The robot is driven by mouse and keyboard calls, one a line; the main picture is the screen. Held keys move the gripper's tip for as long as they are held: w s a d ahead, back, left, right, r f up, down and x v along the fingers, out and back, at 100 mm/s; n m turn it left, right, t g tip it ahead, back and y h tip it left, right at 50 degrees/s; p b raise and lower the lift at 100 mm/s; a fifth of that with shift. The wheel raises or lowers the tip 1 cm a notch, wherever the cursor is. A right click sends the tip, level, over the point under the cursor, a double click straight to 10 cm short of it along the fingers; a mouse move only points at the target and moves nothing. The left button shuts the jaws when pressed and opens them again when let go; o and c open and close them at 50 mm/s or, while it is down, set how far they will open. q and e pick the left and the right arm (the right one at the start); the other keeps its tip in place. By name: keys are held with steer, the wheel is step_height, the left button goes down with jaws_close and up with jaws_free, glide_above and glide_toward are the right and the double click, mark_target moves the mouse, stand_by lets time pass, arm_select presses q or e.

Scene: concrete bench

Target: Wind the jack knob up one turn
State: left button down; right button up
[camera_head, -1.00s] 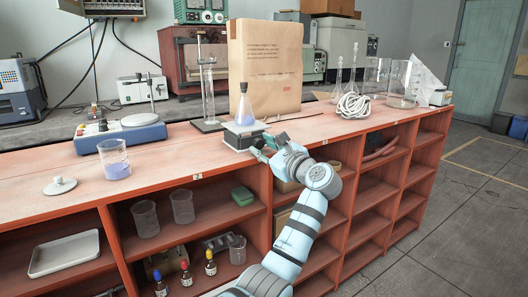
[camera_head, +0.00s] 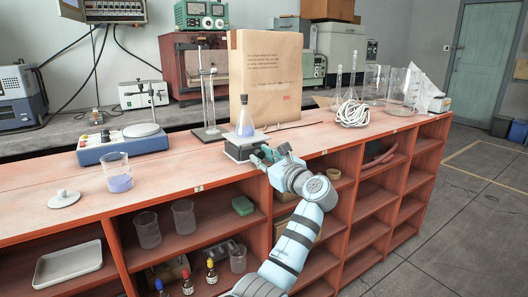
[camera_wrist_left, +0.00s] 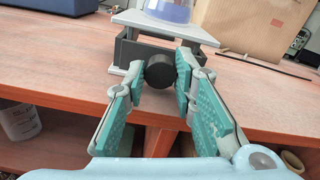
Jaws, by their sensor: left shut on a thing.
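The lab jack (camera_head: 241,153) stands near the bench's front edge, with a conical flask (camera_head: 245,127) of blue-violet liquid upright on its top plate. In the left wrist view, the jack's top plate (camera_wrist_left: 165,29) and dark body lie straight ahead. The round black jack knob (camera_wrist_left: 160,71) faces me. My left gripper (camera_wrist_left: 161,76) has its teal-padded fingers on either side of the knob and is shut on it. In the head view, my left gripper (camera_head: 267,156) is at the jack's front right side and hides the knob. My right gripper is out of view.
A paper bag (camera_head: 266,80) stands close behind the jack. A glass beaker (camera_head: 116,172) and a stirrer (camera_head: 122,142) stand to the left, and coiled white rope (camera_head: 352,114) to the right. Open shelves (camera_head: 195,235) lie below the bench edge.

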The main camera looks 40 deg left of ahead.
arm_select(q)
steer(key=shift+f+m, duration=0.1)
steer(key=shift+m, duration=0.3)
steer(key=c, duration=1.6)
jaws_free()
steer(key=shift+s, duration=0.1)
steer(key=v, duration=1.2)
